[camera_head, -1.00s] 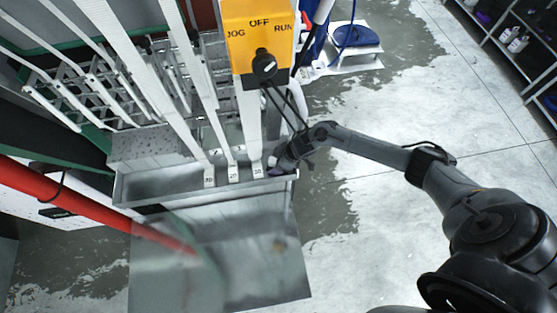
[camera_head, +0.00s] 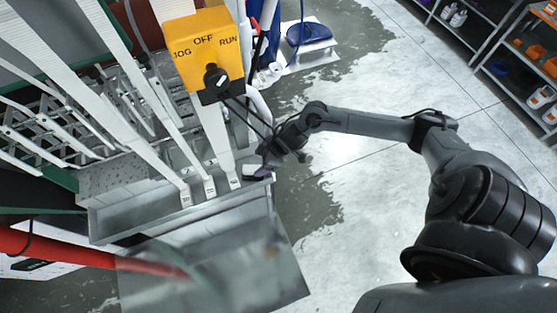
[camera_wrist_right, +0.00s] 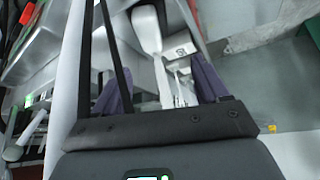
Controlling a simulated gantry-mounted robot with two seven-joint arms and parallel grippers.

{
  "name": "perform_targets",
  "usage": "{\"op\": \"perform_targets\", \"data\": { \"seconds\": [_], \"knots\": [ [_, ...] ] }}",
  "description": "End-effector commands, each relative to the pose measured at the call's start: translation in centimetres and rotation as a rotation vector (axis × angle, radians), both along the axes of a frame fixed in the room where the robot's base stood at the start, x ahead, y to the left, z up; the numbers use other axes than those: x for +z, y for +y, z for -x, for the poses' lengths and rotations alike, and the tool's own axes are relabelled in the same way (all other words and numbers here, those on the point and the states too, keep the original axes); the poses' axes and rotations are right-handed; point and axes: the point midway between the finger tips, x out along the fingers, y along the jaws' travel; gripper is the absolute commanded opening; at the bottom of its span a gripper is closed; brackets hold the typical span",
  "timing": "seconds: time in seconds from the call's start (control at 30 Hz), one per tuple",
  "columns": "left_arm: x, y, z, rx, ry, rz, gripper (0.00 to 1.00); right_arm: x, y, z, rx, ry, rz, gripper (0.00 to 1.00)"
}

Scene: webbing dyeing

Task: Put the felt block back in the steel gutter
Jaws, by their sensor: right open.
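The steel gutter (camera_head: 135,212) runs across the lower left of the head view, with pale webbing strips ending in it at small labelled tabs (camera_head: 210,187). My right gripper (camera_head: 256,172) is at the gutter's right end, pointing left. In the right wrist view its two purple fingers (camera_wrist_right: 160,82) stand apart, open, with a pale strip and a steel edge showing beyond the gap. No felt block can be clearly made out; a small pale patch beside the fingers in the head view is too small to name. My left gripper is not in view.
A yellow JOG/OFF/RUN switch box (camera_head: 205,48) hangs above the gutter with cables near my right arm. A sloping steel sheet (camera_head: 235,255) lies below the gutter. A red bar (camera_head: 70,250) crosses at left. Shelves (camera_head: 500,50) stand far right; the floor between is clear.

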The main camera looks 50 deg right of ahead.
Motion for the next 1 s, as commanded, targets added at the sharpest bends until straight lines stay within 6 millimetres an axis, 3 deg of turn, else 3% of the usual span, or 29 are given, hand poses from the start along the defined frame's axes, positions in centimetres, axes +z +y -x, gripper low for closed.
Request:
{"op": "perform_targets", "data": {
  "seconds": [0.03, 0.2, 0.33, 0.7, 0.83, 1.0],
  "knots": [
    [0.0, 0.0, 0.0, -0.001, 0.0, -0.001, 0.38, -0.4, 2.3, 0.5, 0.013, -0.025, -0.007, 0.74],
    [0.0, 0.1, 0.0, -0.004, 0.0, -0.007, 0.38, 0.5, 9.5, 2.0, -0.024, -0.153, 0.015, 0.74],
    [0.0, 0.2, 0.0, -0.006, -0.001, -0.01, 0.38, 2.4, 12.2, 4.6, -0.146, -0.172, 0.052, 0.74],
    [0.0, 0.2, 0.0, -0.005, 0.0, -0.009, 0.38, 5.4, 10.6, 15.9, -0.455, 0.151, 0.099, 0.74],
    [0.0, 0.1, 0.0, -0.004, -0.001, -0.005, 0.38, 5.7, 10.3, 17.7, -0.483, 0.215, 0.094, 0.74],
    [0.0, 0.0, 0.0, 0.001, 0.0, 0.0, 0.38, 5.7, 10.3, 18.2, -0.486, 0.232, 0.093, 0.74]
  ]
}}
